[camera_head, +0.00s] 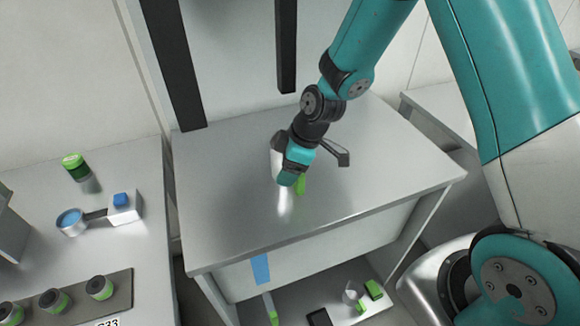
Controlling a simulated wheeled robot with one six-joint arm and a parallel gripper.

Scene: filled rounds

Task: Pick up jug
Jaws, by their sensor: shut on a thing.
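A pale, shiny jug (276,162) stands on or just above the grey metal table, mostly hidden behind my gripper. My gripper (289,178) reaches down over the middle of the table and is shut on the jug. A dark angled piece (338,153) sticks out to the right of the gripper; I cannot tell whether it belongs to the jug. A small bright green piece (301,184) shows just right of the fingertips. Whether the jug's base touches the table cannot be told.
The metal table (390,185) is otherwise clear. A left counter holds a green-lidded jar (75,167), a blue-filled pan (71,221), a white block with a blue top (124,207) and a tray of jars (125,290). Small items lie on the lower shelf (335,300). Dark posts stand behind.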

